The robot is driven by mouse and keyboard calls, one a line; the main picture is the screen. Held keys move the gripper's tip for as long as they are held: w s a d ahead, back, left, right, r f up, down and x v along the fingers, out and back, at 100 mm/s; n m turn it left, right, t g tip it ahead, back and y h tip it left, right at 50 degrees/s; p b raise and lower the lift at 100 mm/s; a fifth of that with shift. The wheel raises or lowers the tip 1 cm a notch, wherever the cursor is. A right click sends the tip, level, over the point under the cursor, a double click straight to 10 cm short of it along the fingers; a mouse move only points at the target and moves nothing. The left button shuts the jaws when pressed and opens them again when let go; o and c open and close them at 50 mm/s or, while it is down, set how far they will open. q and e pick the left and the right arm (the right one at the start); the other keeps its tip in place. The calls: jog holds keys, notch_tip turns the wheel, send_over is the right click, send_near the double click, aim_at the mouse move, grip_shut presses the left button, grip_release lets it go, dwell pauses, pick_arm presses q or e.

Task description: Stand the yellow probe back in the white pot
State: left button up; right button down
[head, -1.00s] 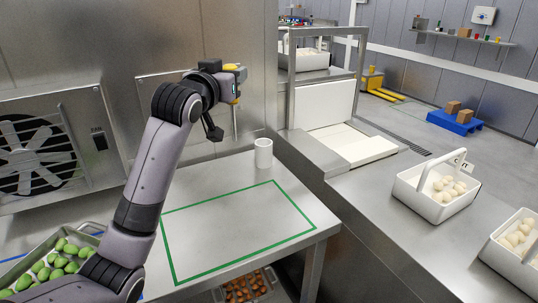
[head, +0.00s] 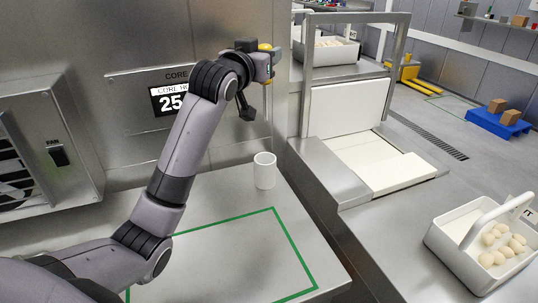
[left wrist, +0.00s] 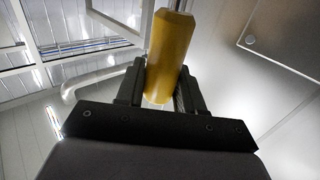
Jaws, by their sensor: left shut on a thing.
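The white pot (head: 264,172) stands upright near the back right corner of the steel table in the head view. My left gripper (head: 262,65) is shut on the yellow probe (head: 265,47) and holds it high, well above the pot in the picture. The left wrist view shows the probe's yellow handle (left wrist: 171,45) between the two fingers (left wrist: 160,85). In the head view the gripper hides much of the handle, and the probe's thin stem is hard to make out. The pot is not visible in the wrist view. My right gripper is out of view.
A green outline (head: 275,210) marks a bare area of the table before the pot. A wall panel with a display (head: 168,99) is behind my arm. A steel frame (head: 308,75) and white slab (head: 385,165) stand right. A white basket (head: 455,262) is at lower right.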

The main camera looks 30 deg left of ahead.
pick_arm(q)
notch_tip(320, 180, down, 14)
jog(key=shift+s+r, duration=0.1)
jog(key=shift+s, duration=0.05)
jog(key=shift+f, duration=2.4)
jog(key=shift+f, duration=0.2)
jog(key=o, duration=1.1)
